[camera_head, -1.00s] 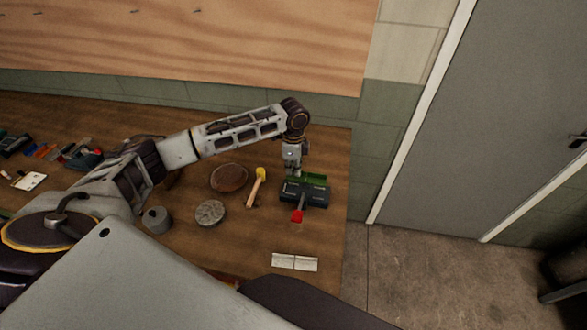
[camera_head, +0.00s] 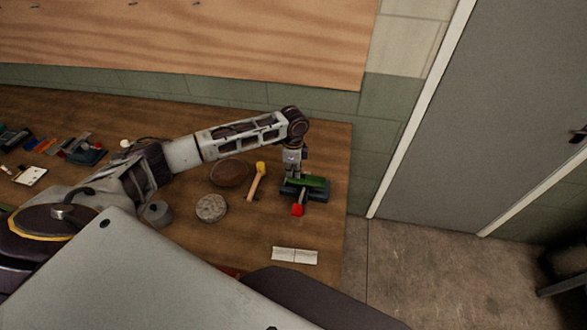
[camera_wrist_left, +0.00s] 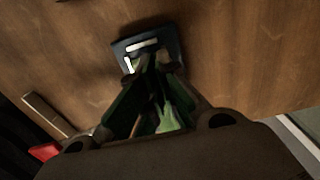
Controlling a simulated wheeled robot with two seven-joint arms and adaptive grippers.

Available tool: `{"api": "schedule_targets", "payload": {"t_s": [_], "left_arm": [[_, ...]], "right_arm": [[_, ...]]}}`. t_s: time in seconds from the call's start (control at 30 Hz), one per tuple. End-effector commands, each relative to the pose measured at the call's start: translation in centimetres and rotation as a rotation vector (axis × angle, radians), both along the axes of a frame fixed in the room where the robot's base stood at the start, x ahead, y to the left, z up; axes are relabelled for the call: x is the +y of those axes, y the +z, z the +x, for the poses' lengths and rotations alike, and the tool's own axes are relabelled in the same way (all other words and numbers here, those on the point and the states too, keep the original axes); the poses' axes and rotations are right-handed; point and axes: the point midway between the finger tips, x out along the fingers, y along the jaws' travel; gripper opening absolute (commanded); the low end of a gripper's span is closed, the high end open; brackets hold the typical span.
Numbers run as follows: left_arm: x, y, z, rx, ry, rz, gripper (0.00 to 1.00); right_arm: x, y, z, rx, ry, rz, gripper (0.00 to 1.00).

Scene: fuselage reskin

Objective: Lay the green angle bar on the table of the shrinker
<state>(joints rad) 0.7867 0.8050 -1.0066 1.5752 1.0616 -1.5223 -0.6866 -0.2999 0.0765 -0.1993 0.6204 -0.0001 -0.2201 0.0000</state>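The shrinker (camera_head: 318,196) is a small dark machine with a red-tipped lever, near the right end of the wooden table. The green angle bar (camera_head: 312,181) is at the top of the shrinker, slightly tilted in the head view. Whether it touches the shrinker's table is not clear. My left gripper (camera_head: 291,174) is at the bar's left end, pointing down. In the left wrist view, green surfaces of the bar (camera_wrist_left: 170,117) show between the fingers, which appear shut on it. The fingers hide part of the machine below. My right gripper is not in view.
A yellow-headed hammer (camera_head: 257,181), a brown round dish (camera_head: 228,173), a grey disc (camera_head: 211,208) and a grey cylinder (camera_head: 157,213) lie left of the shrinker. A white strip (camera_head: 294,255) lies in front. The table's right edge is close to the shrinker.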

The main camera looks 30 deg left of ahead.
Motion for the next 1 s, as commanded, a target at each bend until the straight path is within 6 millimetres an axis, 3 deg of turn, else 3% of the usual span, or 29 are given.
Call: {"api": "schedule_targets", "payload": {"t_s": [0.3,1.0], "left_arm": [[0.00,-1.01,-0.03,0.000,-0.001,0.001,0.00],[0.01,-0.94,-0.02,0.000,0.000,0.001,0.00]], "right_arm": [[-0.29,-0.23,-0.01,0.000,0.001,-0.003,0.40],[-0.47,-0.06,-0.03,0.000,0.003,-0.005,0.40]]}}
